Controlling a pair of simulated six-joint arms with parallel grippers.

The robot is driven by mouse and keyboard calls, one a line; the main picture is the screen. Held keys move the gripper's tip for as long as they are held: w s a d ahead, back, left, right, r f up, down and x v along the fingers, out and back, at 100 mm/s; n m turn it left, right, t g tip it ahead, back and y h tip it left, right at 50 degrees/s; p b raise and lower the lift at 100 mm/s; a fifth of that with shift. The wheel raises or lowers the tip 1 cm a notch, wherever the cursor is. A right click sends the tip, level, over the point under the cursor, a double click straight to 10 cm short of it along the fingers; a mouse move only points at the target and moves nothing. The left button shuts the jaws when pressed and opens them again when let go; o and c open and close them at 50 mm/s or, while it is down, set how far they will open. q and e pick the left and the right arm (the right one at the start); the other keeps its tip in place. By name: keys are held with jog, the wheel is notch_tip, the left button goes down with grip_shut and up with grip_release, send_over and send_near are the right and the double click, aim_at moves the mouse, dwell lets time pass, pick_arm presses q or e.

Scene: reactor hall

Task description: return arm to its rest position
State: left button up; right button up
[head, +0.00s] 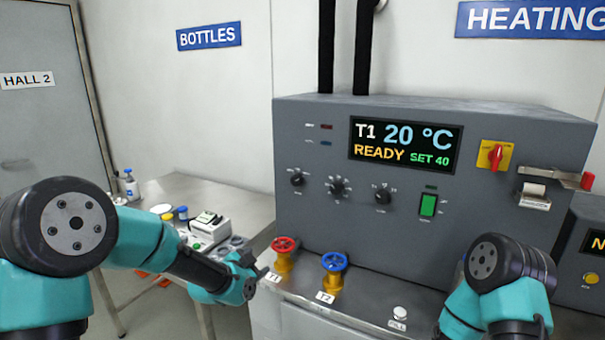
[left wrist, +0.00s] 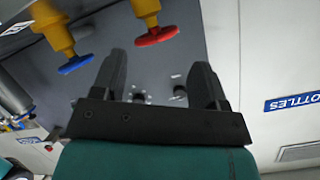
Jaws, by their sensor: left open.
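My left arm (head: 140,240) comes in from the left in the head view. Its gripper (head: 258,270) is beside the red valve wheel (head: 285,244), a little to its left. In the left wrist view the two dark fingers of the left gripper (left wrist: 160,80) stand apart with nothing between them. The red wheel (left wrist: 156,36) and the blue wheel (left wrist: 75,64) show beyond the fingers there. My right arm (head: 505,280) shows at the lower right of the head view, and its gripper is out of the picture.
The grey heating unit (head: 290,180) with a lit display (head: 405,145) stands ahead. The blue valve wheel (head: 335,262) and a white button (head: 400,312) are on its front ledge. A steel table (head: 190,187) with bottles and a white device (head: 209,228) stands behind my left arm.

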pick_arm(q)
jog(key=s+a+f+n+g+y, duration=0.1)
jog(key=s+a+f+n+g, duration=0.15)
jog(key=f, duration=0.45)
jog(key=s+a+f+n+g, duration=0.1)
jog(key=s+f+n, duration=0.1)
jog(key=s+f, duration=0.35)
jog(key=s+a+f+n+g, duration=0.2)
jog(key=s+f+n+g, duration=0.2)
jog(key=s+f, duration=0.6)
jog(key=s+a+f+n+g+y, duration=0.1)
jog(key=s+f+n+g, duration=0.3)
jog(key=s+f, duration=0.6)
jog(key=s+a, duration=0.1)
jog(key=s, duration=0.3)
jog(key=shift+s+a+f, duration=0.15)
jog(key=shift+s+f, duration=0.1)
